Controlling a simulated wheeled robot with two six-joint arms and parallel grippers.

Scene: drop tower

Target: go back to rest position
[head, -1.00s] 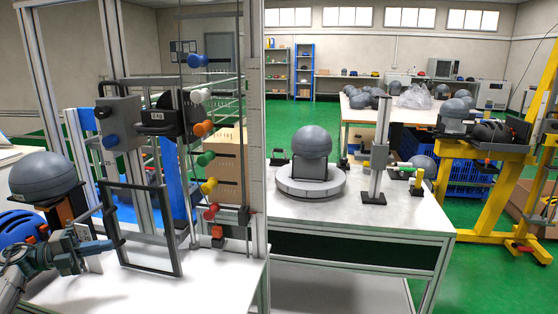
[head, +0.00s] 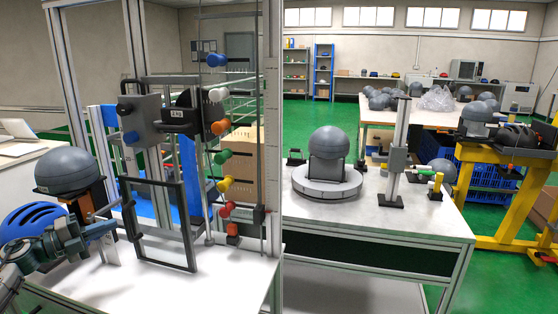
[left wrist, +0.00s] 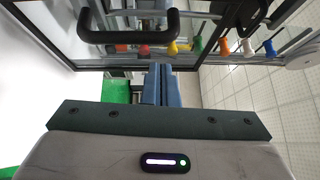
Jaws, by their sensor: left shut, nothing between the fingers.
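My left gripper (head: 112,228) is low at the left of the head view, in front of the drop tower (head: 274,130). Its blue fingers are together and hold nothing; they also show in the left wrist view (left wrist: 157,85). The fingertips appear close to the lower left of a dark upright rectangular frame (head: 187,225); I cannot tell whether they touch it. My right gripper is not in view.
A grey headform (head: 68,170) and a blue helmet (head: 30,222) are beside my left arm. The tower carries coloured knobs (head: 220,124). To the right, a grey ball (head: 328,142) sits on a round base on a bench. Green floor (head: 492,215) shows beyond.

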